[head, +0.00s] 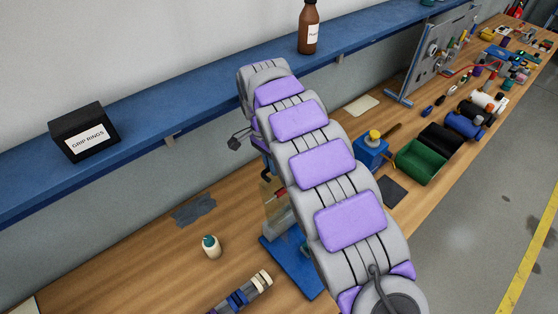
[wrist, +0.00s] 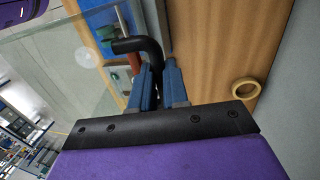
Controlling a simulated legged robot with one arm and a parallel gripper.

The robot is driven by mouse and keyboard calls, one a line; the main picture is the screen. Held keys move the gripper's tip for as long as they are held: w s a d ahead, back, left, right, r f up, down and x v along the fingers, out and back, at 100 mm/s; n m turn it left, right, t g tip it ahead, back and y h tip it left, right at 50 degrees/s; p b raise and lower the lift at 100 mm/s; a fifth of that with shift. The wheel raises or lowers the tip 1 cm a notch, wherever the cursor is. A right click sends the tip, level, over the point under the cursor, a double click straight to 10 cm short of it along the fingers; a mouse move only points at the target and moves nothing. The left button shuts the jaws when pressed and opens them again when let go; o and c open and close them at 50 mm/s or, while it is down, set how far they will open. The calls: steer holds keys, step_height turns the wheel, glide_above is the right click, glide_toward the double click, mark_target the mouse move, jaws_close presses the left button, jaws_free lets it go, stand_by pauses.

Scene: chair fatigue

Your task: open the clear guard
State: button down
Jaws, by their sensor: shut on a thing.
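The clear guard (wrist: 55,72) is a see-through panel on the left of the wrist view. A black bent handle (wrist: 150,46) stands between the two blue fingers of my gripper (wrist: 157,88), which is shut on it. In the head view, part of the clear guard (head: 272,196) shows left of my arm, above a blue base (head: 290,264). My arm hides the rest of the guard and the fingers there. I cannot tell the guard's exact angle.
A yellow ring (wrist: 246,89) lies on the wooden bench right of my fingers. A blue shelf (head: 190,115) runs behind, carrying a black box (head: 84,132) and brown bottle (head: 308,28).

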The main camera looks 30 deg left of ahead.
steer(key=shift+w+d, duration=0.1)
steer(key=shift+d, duration=0.05)
stand_by(0.3)
steer(key=c, duration=1.1)
jaws_free()
steer(key=shift+w+a, duration=0.15)
steer(key=shift+a, duration=0.05)
steer(key=v, duration=0.7)
steer(key=shift+a+r+p, duration=0.15)
steer(key=shift+p, duration=0.15)
